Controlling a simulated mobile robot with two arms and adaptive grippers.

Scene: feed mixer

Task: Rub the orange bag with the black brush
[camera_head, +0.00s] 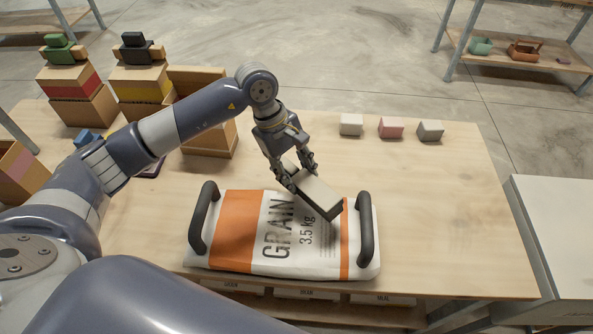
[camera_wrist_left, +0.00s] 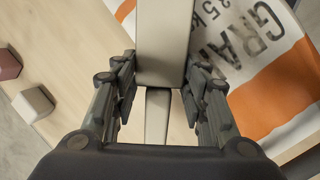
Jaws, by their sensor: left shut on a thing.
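The orange and white grain bag (camera_head: 237,235) lies flat at the front of the wooden table, with a dark handle at each end. Part of it shows at the right of the left wrist view (camera_wrist_left: 275,90). My left gripper (camera_head: 305,177) is shut on a brush (camera_head: 318,196), a block with a pale back and dark underside. The brush is over the bag's upper right part, tilted. I cannot tell if it touches the bag. The left wrist view shows the pale back (camera_wrist_left: 165,40) between my fingers (camera_wrist_left: 160,82). My right gripper is out of view.
White (camera_head: 351,125), pink (camera_head: 391,127) and grey (camera_head: 431,130) blocks stand at the back of the table (camera_head: 450,200). Boxes (camera_head: 140,88) with green and black items on top stand at back left. The table's right side is clear. A white cabinet (camera_head: 560,240) stands at right.

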